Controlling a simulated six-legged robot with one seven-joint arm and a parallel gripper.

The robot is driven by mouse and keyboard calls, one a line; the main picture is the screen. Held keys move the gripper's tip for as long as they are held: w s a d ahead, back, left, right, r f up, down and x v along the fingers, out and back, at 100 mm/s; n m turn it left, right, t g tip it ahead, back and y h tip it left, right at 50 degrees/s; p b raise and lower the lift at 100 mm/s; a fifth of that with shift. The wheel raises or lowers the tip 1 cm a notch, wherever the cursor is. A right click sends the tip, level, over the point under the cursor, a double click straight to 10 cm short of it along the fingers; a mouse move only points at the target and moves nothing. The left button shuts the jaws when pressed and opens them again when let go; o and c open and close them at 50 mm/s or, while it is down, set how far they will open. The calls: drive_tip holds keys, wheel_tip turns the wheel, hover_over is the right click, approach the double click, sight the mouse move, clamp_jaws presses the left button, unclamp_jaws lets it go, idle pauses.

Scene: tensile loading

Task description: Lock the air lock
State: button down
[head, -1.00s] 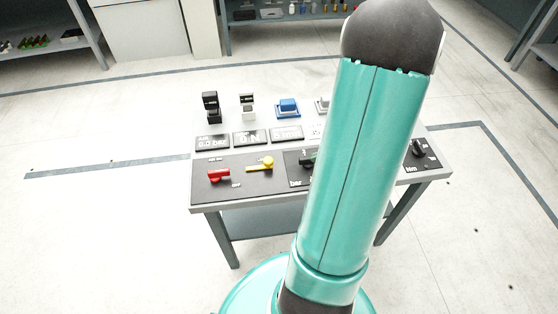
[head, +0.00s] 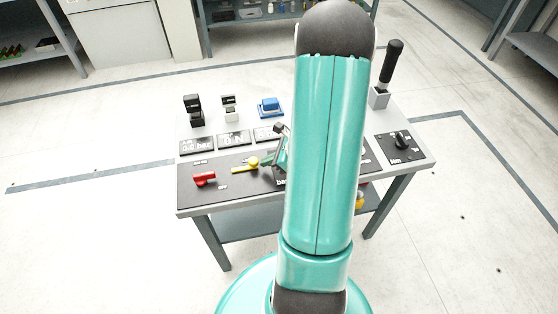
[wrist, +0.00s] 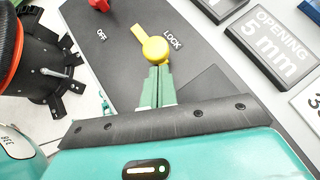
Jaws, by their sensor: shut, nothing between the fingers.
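The air lock is a yellow lever (wrist: 152,46) with a round hub on a dark panel. In the wrist view its handle points to the upper left, and a LOCK label (wrist: 172,39) is printed to its right. My gripper (wrist: 158,68) is shut and empty, its green fingertips at the near side of the hub; I cannot tell whether they touch it. In the head view the yellow lever (head: 244,166) has its handle pointing left, and my gripper, partly hidden by my arm, is just right of the hub.
A red lever (head: 204,179) sits left of the yellow one, beside an OFF label (wrist: 101,34). Display plates (head: 234,140) and the black, white and blue devices (head: 269,107) stand behind. A black-handled lever (head: 391,64) and a black knob (head: 403,140) are at the right.

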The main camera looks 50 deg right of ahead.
sight(256, 173)
drive_tip(key=shift+w+a, duration=0.1)
drive_tip(key=shift+w, duration=0.05)
drive_tip(key=shift+w+a, duration=0.55)
drive_tip(key=shift+a, duration=0.25)
drive_tip(key=shift+w+a, duration=0.5)
drive_tip(key=shift+a, duration=0.25)
